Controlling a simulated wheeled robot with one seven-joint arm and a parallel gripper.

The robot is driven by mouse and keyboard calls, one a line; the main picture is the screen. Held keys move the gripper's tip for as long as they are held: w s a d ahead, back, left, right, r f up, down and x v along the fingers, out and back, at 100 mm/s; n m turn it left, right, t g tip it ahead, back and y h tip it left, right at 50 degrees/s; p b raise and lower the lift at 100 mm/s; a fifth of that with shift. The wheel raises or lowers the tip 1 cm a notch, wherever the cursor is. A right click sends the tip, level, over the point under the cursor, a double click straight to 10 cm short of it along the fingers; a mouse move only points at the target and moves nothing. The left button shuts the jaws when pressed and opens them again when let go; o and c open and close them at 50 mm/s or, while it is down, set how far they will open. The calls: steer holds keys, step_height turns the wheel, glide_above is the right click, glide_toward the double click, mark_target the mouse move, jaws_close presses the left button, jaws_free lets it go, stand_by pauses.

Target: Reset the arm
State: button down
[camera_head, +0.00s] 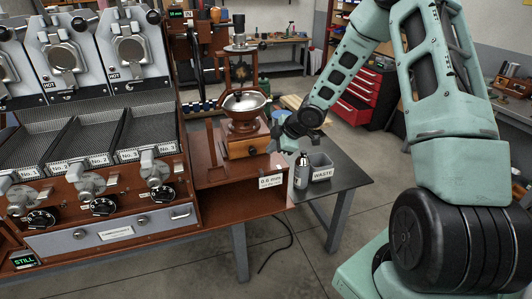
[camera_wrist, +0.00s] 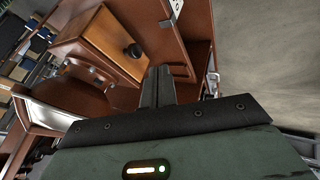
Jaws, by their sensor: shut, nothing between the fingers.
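My gripper (camera_wrist: 158,86) is shut and empty; its two fingers lie together in the wrist view. In the head view the end of my green arm hangs in the air at the right side of the grinder, in front of the far floor. The wooden hand grinder (camera_head: 245,130) has a metal bowl and a drawer with a dark knob, and stands on the brown shelf unit. Its drawer box (camera_wrist: 98,42) also shows tilted in the wrist view, beyond my fingers. The fingertips are hidden in the head view.
The sample roaster (camera_head: 95,140) with several numbered trays fills the left. A dark side table (camera_head: 345,183) holds a grey WASTE bin (camera_head: 321,168) and a small bottle (camera_head: 301,172) below my wrist. A red tool cabinet (camera_head: 362,95) stands behind. Open floor lies at the front centre.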

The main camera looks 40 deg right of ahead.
steer(key=shift+v, duration=0.8)
steer(key=s+a+r+m+g+h, duration=0.1)
steer(key=s+a+r, duration=0.25)
steer(key=a, duration=0.35)
steer(key=s+a+r+m+g, duration=0.1)
steer(key=s+a+r, duration=0.1)
steer(key=s+a, duration=0.35)
steer(key=s+a+r+m+g+h, duration=0.1)
steer(key=s+a+r, duration=0.15)
steer(key=a, duration=0.55)
steer(key=s+a+r+g, duration=0.1)
steer(key=s+a, duration=0.2)
steer(key=s, duration=0.4)
steer(key=s+a+r+m+g, duration=0.1)
steer(key=s+a+r, duration=0.1)
steer(key=s, duration=0.5)
steer(key=s+a+r+m+g, duration=0.1)
steer(key=s+a, duration=0.3)
steer(key=s, duration=0.4)
steer(key=shift+r+g, duration=0.35)
steer(key=shift+g, duration=0.15)
steer(key=shift+s+a, duration=0.1)
